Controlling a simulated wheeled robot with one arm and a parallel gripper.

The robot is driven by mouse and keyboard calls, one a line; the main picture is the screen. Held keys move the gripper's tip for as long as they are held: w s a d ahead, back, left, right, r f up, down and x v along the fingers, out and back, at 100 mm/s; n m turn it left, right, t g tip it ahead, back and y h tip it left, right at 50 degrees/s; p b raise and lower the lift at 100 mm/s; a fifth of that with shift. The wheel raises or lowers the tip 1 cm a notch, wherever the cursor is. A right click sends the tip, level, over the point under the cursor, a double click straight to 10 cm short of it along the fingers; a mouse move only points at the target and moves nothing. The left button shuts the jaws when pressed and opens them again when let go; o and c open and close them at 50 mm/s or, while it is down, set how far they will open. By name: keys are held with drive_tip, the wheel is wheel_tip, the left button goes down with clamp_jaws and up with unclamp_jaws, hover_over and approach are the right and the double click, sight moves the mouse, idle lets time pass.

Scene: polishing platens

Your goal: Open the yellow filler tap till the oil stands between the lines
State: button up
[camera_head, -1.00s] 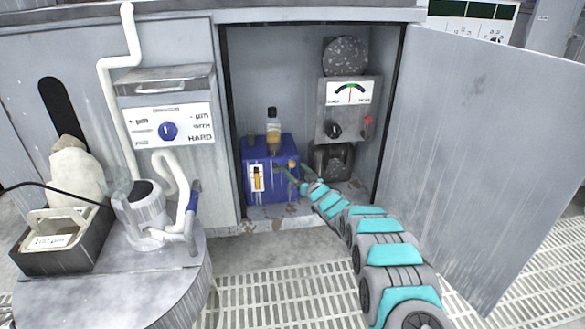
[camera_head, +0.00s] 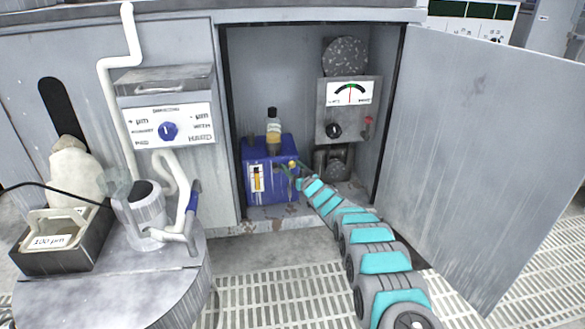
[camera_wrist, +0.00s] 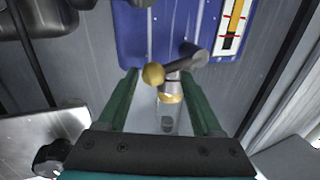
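The yellow filler tap (camera_head: 292,165) is on the right side of the blue oil tank (camera_head: 284,186) inside the cabinet. In the wrist view its yellow knob (camera_wrist: 153,74) and grey lever (camera_wrist: 182,66) show just beyond the fingertips. My gripper (camera_wrist: 165,75) is open, with one green finger on each side of the knob; I see no clear contact.
A bottle (camera_head: 273,128) with amber content stands on the tank. A dial box (camera_head: 348,108) with a black knob and red lever is to the right. The open cabinet door (camera_head: 475,150) stands right of my arm. A cluttered round table (camera_head: 120,290) is at left.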

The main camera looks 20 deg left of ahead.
clamp_jaws()
drive_tip(key=shift+f, duration=0.15)
